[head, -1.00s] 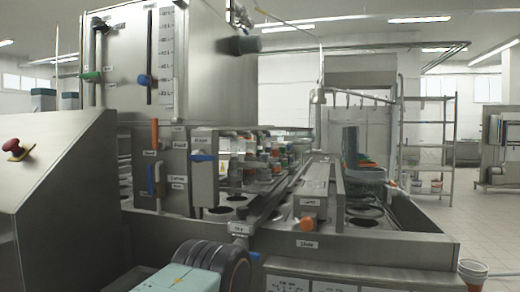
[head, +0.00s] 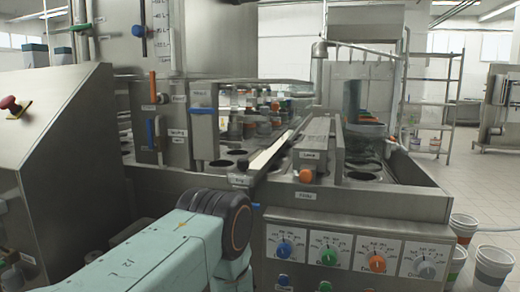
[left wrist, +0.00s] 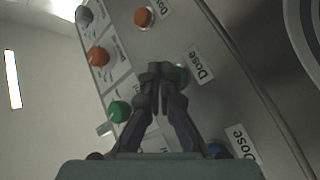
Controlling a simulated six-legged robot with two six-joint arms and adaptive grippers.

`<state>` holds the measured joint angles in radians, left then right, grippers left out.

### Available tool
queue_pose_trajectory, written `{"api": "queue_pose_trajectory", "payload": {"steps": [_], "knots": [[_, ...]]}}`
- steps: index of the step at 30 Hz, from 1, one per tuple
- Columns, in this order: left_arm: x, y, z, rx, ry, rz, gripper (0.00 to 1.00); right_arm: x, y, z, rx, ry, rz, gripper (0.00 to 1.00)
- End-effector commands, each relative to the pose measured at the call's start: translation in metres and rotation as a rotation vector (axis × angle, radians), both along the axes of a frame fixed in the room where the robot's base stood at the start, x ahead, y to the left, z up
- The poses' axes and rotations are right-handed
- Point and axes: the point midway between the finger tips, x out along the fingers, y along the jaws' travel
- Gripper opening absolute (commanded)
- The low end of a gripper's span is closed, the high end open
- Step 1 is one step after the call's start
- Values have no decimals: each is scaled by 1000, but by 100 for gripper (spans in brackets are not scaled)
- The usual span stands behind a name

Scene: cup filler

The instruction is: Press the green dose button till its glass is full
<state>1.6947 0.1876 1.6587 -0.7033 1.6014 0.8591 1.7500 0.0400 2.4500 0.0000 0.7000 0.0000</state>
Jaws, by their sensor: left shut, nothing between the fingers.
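The green dose button (left wrist: 183,75) shows in the left wrist view, partly hidden behind my fingertips, beside a "Dose" label. It also shows at the bottom edge of the head view (head: 325,286), under the green dial (head: 329,257). My left gripper (left wrist: 160,70) is shut and empty, with its tips overlapping the button's left side. I cannot tell whether they touch it. In the head view my left arm reaches in from below, but its gripper is out of sight. My right gripper is in neither view. I cannot make out the green button's glass.
An orange button (left wrist: 143,16) and a blue button (left wrist: 216,150) lie either side of the green one. Blue (head: 284,248), orange (head: 377,263) and grey (head: 425,269) dials line the panel front. White buckets (head: 492,268) stand on the floor at right.

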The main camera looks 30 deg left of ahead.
Motion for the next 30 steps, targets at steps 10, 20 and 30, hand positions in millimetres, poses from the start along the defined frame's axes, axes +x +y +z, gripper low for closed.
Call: {"api": "queue_pose_trajectory", "payload": {"steps": [10, 20, 30], "knots": [[-10, -3, 0, 0, 2, -2, 0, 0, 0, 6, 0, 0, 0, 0], [-37, -11, 0, 0, 3, -2, 0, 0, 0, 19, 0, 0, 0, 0], [-58, -17, 0, 0, 1, -1, 0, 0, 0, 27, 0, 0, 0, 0]]}}
